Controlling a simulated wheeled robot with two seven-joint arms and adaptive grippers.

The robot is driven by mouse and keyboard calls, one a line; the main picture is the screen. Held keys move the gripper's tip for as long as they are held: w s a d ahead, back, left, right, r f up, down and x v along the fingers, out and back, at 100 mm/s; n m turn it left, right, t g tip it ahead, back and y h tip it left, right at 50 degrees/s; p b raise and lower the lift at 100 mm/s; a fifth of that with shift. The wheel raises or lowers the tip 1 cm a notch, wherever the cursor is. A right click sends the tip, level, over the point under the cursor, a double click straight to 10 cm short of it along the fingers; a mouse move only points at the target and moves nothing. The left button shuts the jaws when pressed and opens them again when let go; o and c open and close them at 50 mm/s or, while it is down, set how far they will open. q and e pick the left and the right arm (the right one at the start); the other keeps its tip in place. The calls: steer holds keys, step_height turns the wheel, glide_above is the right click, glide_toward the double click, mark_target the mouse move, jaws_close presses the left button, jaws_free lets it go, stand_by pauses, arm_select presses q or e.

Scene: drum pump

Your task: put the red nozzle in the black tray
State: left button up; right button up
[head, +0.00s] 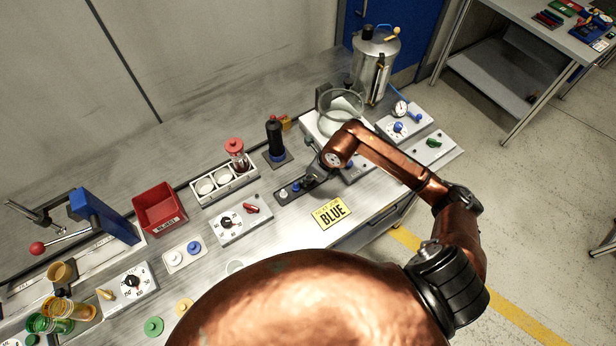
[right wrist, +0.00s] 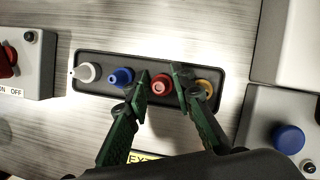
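The black tray (right wrist: 140,93) is a long dark holder lying on the bench; in the head view its left end (head: 281,195) shows beside my right gripper. The red nozzle (right wrist: 161,84) stands in the tray, in the row between the blue nozzle (right wrist: 121,77) and the yellow nozzle (right wrist: 205,88). A white nozzle (right wrist: 86,72) is at the left end. My right gripper (right wrist: 160,76) is open above the tray, its green fingertips on either side of the red nozzle, with gaps visible. In the head view my right gripper (head: 312,182) hides most of the tray. My left gripper is not in view.
A switch box (head: 240,218) is to the left, a red bin (head: 160,208) farther left.

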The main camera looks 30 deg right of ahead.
steer(key=shift+o, duration=0.2)
steer(key=shift+r, duration=0.15)
steer(key=v, duration=1.2)
